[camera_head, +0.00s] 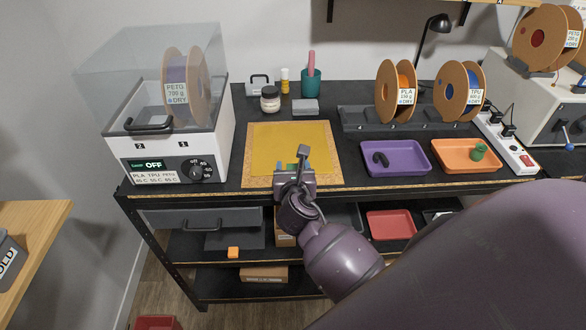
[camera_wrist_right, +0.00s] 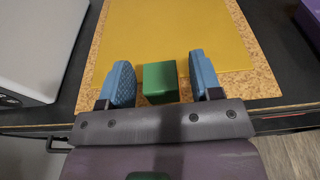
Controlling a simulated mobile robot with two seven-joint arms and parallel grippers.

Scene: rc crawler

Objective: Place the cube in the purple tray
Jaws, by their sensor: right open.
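A green cube (camera_wrist_right: 160,82) sits near the front edge of the yellow mat (camera_head: 292,136), between the blue fingers of my right gripper (camera_head: 293,167). In the right wrist view the fingers (camera_wrist_right: 160,72) stand apart on both sides of the cube, with gaps visible, so the gripper is open. In the head view the gripper mostly hides the cube. The purple tray (camera_head: 410,169) lies to the right on the bench, with a small dark curved part (camera_head: 381,159) in it. My left gripper is not in view.
An orange tray (camera_head: 455,164) holding a green piece (camera_head: 479,151) is right of the purple tray. Filament spools (camera_head: 396,92) stand behind the trays. A filament dryer (camera_head: 170,150) stands at the left. An orange block (camera_head: 233,252) lies on the lower shelf.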

